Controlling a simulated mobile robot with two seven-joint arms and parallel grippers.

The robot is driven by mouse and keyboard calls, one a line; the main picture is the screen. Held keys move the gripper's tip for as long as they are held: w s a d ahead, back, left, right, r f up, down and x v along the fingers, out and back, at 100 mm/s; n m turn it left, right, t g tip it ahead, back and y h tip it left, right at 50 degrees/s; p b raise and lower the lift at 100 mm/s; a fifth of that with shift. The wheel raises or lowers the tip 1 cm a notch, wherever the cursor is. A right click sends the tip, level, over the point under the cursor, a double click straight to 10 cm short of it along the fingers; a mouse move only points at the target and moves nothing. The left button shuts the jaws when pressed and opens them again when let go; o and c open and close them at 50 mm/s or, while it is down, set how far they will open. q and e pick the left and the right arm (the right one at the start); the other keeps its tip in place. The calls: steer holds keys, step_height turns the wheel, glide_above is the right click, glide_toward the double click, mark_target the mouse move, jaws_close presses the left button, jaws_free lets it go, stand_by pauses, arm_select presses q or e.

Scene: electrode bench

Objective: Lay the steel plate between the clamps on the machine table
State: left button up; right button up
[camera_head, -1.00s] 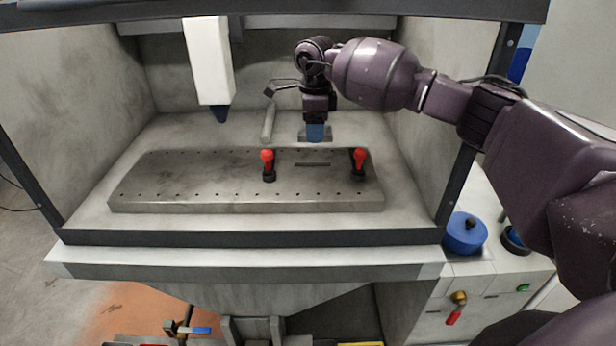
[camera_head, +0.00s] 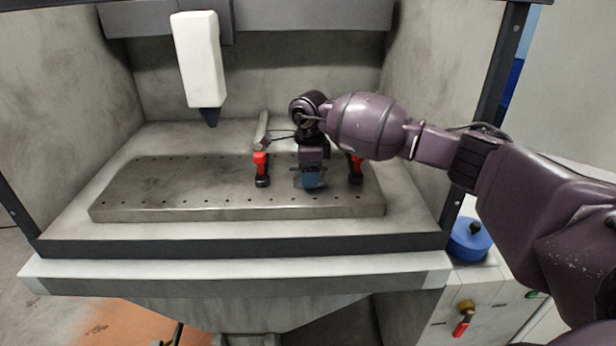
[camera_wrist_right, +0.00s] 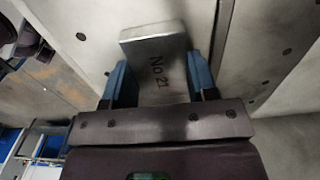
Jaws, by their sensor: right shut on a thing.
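The steel plate (camera_wrist_right: 155,52), a grey block marked "No 21", is between the blue fingers of my right gripper (camera_wrist_right: 160,80) in the right wrist view. The gripper is shut on it. In the head view my right gripper (camera_head: 311,180) points down between the two clamps, and it hides most of the plate. The left clamp (camera_head: 262,170) and the right clamp (camera_head: 355,170) have red handles and dark bodies; my arm partly covers the right one. They stand on the grey machine table (camera_head: 160,190). I cannot tell whether the plate touches the table. My left gripper is out of view.
A white spindle head (camera_head: 198,60) with a dark tip hangs over the left of the table. A grey bar (camera_head: 261,128) lies behind the left clamp. A blue round container (camera_head: 469,240) stands at the right. The table's left half is clear.

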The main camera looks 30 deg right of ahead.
steer(key=shift+r, duration=0.15)
steer(key=o, duration=0.8)
steer(key=shift+f, duration=0.25)
steer(key=o, duration=0.5)
steer(key=shift+r, duration=0.15)
